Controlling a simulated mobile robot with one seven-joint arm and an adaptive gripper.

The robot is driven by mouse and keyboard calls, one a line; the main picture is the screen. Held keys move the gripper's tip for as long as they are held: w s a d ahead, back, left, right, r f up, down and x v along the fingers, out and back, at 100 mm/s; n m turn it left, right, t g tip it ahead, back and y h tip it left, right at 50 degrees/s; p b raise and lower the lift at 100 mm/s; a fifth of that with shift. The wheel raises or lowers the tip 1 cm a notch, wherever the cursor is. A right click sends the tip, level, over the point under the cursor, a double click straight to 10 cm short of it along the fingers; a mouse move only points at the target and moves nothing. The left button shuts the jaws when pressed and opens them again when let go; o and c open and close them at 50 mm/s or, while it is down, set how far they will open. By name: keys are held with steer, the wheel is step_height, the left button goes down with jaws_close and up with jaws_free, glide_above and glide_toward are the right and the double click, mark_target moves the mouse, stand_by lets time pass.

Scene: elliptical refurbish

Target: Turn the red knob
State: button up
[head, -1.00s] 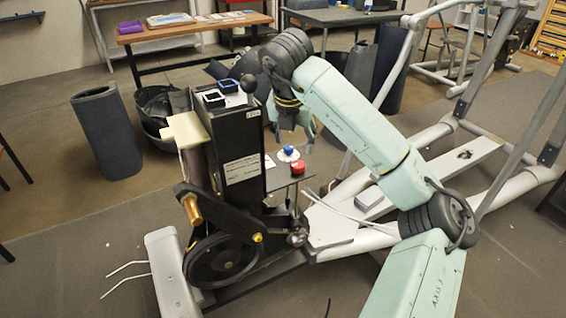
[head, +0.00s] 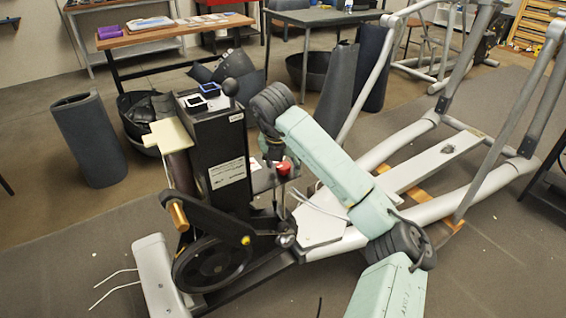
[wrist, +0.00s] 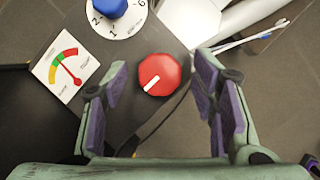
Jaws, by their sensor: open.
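The red knob (wrist: 159,75) has a white pointer line and sits on a dark panel (wrist: 130,110) in the wrist view. It also shows in the head view (head: 283,167), at the right edge of the small panel beside the black machine housing. My gripper (wrist: 163,88) is open, with one purple-padded finger to the left of the knob and the other to its right. Both fingers look apart from the knob.
A blue knob (wrist: 111,8) on a white numbered dial and a coloured gauge label (wrist: 68,66) lie beside the red knob. The black housing (head: 215,145) stands left of the panel. A flywheel (head: 212,262) and grey frame rails (head: 390,215) surround it.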

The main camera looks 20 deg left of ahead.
steer(key=shift+c, duration=0.3)
steer(key=c, duration=1.1)
